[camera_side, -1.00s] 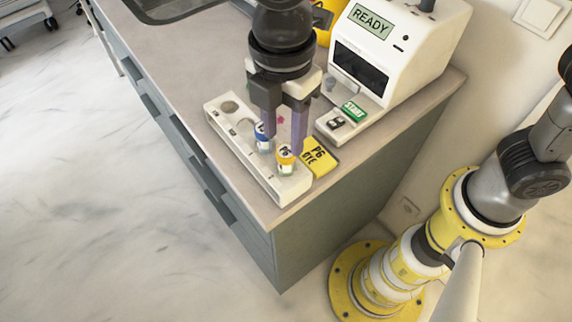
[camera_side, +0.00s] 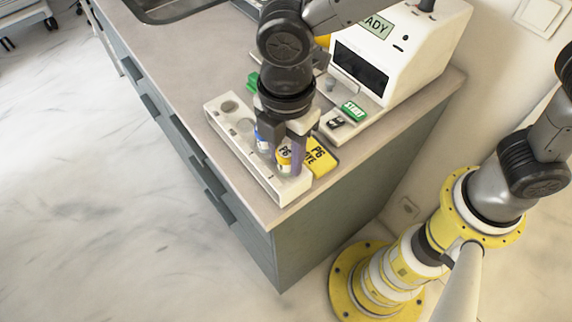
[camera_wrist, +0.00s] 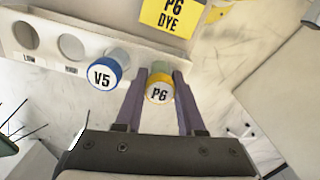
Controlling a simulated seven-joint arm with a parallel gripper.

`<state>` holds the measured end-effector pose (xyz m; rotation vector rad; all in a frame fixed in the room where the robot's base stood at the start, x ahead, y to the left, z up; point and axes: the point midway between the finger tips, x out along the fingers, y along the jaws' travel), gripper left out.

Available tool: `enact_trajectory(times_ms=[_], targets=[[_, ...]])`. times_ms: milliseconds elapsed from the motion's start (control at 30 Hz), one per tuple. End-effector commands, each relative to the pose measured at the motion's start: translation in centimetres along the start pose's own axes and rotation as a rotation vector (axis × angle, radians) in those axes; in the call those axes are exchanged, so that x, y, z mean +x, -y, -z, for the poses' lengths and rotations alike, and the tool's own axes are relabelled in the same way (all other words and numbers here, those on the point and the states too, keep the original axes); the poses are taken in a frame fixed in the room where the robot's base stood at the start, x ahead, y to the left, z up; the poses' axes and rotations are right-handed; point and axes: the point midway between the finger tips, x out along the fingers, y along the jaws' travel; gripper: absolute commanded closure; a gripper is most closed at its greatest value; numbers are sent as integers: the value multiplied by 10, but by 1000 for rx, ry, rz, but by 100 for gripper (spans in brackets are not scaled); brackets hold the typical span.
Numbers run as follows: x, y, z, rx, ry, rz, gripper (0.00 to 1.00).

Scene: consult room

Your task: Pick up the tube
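A white rack (camera_side: 277,188) stands near the counter's corner and holds two capped tubes. One tube has a yellow cap marked P6 (camera_side: 283,155); it also shows in the wrist view (camera_wrist: 159,93). The other tube, with a blue cap marked V5 (camera_wrist: 102,75), stands beside it, partly hidden by a finger in the side view (camera_side: 262,142). My gripper (camera_side: 282,160) points down with its purple fingers on either side of the P6 tube. In the wrist view the open fingers (camera_wrist: 160,78) straddle the cap, with slim gaps.
Empty rack holes lie farther left, near the LOW and HIGH labels. A yellow P6 DYE card (camera_side: 319,158) lies beside the rack. A green object (camera_side: 253,82) is beyond my gripper.

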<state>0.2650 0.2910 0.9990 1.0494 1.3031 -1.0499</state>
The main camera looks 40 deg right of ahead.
Motion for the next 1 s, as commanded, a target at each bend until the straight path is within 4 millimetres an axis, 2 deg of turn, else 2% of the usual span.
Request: enact_trajectory(times_ms=[33,100,133,500,567,800,1000], targets=[[0,0,0,0,0,0,86],[0,0,0,0,0,0,99],[0,0,0,0,0,0,100],[-6,-1,0,0,-2,-3,100],[-13,-1,1,0,-2,-3,100],[-58,-1,1,0,-4,-5,100],[-89,-1,1,1,-3,-4,100]])
